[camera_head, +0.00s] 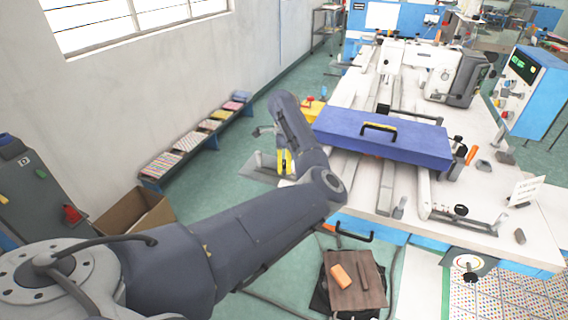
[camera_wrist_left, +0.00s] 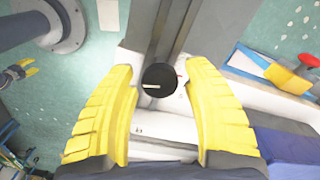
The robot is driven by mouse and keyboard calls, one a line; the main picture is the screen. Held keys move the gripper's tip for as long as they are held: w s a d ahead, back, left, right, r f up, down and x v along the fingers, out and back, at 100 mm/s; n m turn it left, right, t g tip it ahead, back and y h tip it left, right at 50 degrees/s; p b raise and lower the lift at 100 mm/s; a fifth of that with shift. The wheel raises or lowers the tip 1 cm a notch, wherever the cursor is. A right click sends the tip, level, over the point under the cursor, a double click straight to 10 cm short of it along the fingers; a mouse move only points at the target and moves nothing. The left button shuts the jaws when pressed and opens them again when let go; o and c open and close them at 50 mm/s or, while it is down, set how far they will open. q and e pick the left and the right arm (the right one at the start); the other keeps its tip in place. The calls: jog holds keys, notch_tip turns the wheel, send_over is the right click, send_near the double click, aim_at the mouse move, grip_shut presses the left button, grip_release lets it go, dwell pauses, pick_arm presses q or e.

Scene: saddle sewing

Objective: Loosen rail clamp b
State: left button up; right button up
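In the left wrist view a round black knob (camera_wrist_left: 160,78) with a pale index line sits on a grey rail (camera_wrist_left: 165,30). I take it for a rail clamp, but no label shows whether it is clamp b. My left gripper (camera_wrist_left: 158,68) is open, its yellow fingers apart on either side of the knob, with visible gaps. In the head view the left gripper (camera_head: 285,161) is partly hidden by its own arm, at the left side of the white table (camera_head: 395,185); I cannot make out this knob there.
A blue case (camera_head: 380,136) with a yellow handle lies across the table's rails. Another black knob (camera_head: 461,211) is at the front right, near a white sign (camera_head: 525,191). A low bench (camera_head: 200,140) with fabric stacks runs along the wall. A cardboard box (camera_head: 135,215) stands left.

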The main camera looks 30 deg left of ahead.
aim_at(284, 162)
pick_arm(q)
jog(key=shift+o, duration=0.7)
notch_tip(284, 162, up, 12)
dwell(0.6)
